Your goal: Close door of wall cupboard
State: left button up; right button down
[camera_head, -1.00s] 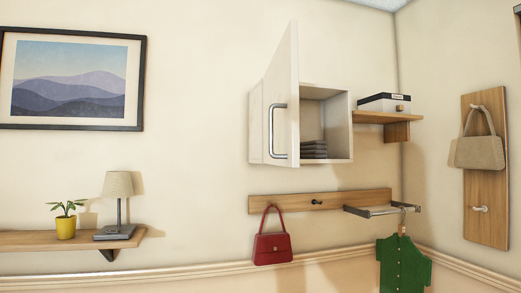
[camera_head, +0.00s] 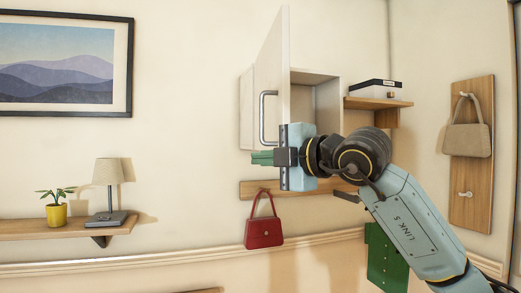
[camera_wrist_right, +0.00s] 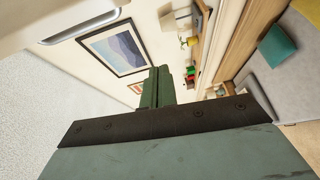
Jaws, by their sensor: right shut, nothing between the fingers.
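The white wall cupboard (camera_head: 318,88) hangs on the back wall. Its door (camera_head: 274,62) stands open, swung out toward me, with a metal bar handle (camera_head: 264,118) on its left face. My right gripper (camera_head: 262,158) is shut and empty, its green fingers pointing left just below the handle and the door's lower edge. I cannot tell whether it touches the door. In the right wrist view the shut fingers (camera_wrist_right: 157,86) show, with a white edge and metal bar (camera_wrist_right: 82,25) at upper left. My arm hides the lower part of the cupboard. My left gripper is not in view.
A lamp (camera_head: 108,180) and plant stand on the left shelf. The wall between is clear.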

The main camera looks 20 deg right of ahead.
aim_at(261, 137)
notch_tip(261, 137, up, 4)
jog(key=s+d+t+h, duration=0.1)
jog(key=s+t, duration=0.1)
jog(key=d+p+x, duration=0.1)
jog(key=p+x, duration=0.3)
jog(key=x, duration=0.6)
jog(key=d+p, duration=0.1)
jog(key=d, duration=0.2)
jog(key=shift+w+d+f+m+p, duration=0.1)
jog(key=shift+d+m+p, duration=0.2)
jog(key=shift+m, duration=0.1)
jog(key=shift+w, duration=0.1)
jog(key=shift+d, duration=0.1)
